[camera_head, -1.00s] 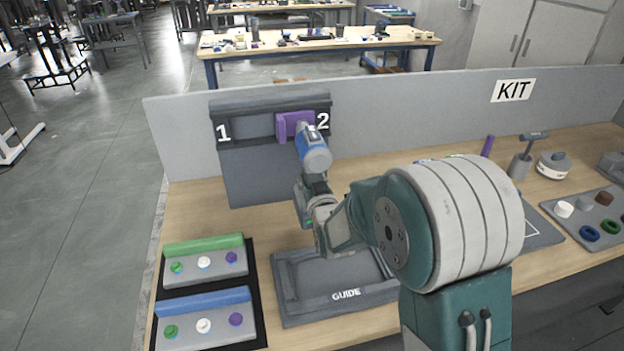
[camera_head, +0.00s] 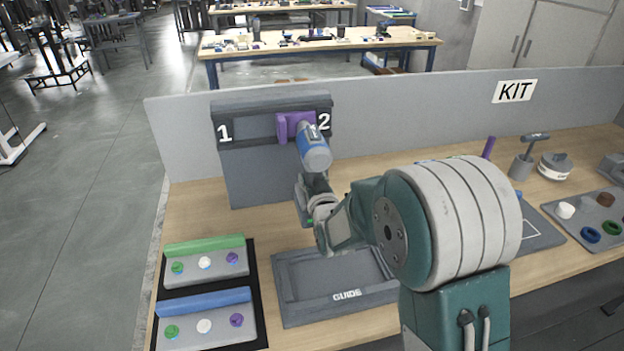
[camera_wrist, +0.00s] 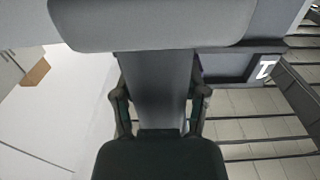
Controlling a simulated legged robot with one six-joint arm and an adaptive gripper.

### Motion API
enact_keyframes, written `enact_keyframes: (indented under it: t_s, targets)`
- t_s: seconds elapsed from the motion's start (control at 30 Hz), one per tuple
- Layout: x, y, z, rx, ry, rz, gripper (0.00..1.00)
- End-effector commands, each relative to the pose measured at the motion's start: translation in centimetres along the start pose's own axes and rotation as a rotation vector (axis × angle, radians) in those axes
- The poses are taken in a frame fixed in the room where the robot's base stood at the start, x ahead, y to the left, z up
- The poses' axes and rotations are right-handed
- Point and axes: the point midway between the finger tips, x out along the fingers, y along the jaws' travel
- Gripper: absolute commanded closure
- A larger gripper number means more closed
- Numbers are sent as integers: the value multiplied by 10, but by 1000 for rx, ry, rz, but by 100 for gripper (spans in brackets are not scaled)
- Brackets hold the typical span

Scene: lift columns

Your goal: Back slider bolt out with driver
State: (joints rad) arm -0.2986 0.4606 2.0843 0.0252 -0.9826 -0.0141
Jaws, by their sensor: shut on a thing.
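A blue and grey driver (camera_head: 314,152) is held up in front of the panel in the head view. My gripper (camera_head: 312,184) is shut on the driver's grey handle. In the wrist view the fingers (camera_wrist: 160,102) are on both sides of the grey handle (camera_wrist: 155,80), with the driver's wide body (camera_wrist: 150,25) above. The purple slider (camera_head: 285,127) sits in the dark rail (camera_head: 250,129), close to the number 2 end. The driver's front end is at the slider's right part. The bolt and the driver's tip are hidden, so contact cannot be told.
A grey GUIDE tray (camera_head: 290,318) lies on the bench below the panel. Green and blue holders (camera_head: 205,262) with coloured pieces stand at the left. A tray of rings and caps (camera_head: 607,210) is at the right. A grey partition (camera_head: 420,110) runs behind.

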Motion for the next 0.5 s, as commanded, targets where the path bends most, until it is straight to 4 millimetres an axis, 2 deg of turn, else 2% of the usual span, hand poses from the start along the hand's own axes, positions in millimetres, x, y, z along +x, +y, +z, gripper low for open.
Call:
enact_keyframes:
  t_s: [0.5]
  targets:
    - [5,-1,-2,-2,6,-2,100]
